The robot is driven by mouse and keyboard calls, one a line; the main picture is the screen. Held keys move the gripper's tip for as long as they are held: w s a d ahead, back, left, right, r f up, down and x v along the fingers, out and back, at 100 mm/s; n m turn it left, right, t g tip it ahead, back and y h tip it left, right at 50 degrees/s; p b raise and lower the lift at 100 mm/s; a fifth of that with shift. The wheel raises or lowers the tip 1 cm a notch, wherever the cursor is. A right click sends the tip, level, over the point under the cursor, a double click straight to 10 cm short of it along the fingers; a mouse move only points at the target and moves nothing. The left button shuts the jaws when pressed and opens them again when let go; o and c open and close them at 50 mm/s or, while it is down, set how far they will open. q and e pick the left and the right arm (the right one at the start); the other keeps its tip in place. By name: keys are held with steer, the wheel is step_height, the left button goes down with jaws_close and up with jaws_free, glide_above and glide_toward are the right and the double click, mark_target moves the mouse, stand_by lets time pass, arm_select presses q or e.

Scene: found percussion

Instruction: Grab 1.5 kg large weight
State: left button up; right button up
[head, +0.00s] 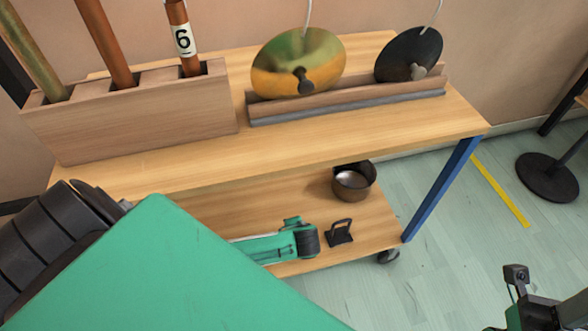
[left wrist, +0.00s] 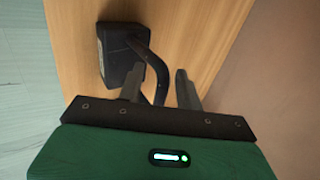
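The black weight (head: 339,234) with a loop handle stands on the lower shelf, near its front right end. In the left wrist view the weight (left wrist: 121,55) has its handle (left wrist: 158,72) passing between the fingers of my left gripper (left wrist: 155,78). The fingers are apart, and no firm grip on the handle shows. In the head view my left gripper is just left of the weight, its fingertips hard to make out. My right gripper (head: 516,278) shows only partly at the lower right, far from the weight; its finger opening is unclear.
A dark metal pot (head: 353,184) sits behind the weight on the shelf. The upper shelf (head: 420,130) holds a wooden block with upright pipes (head: 150,110), and a rack with a brass disc (head: 298,62) and a black disc (head: 408,55). A blue leg (head: 440,190) stands to the right.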

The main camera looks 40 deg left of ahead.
arm_select(q)
jaws_close()
stand_by(1.4)
steer(key=shift+r, duration=0.1)
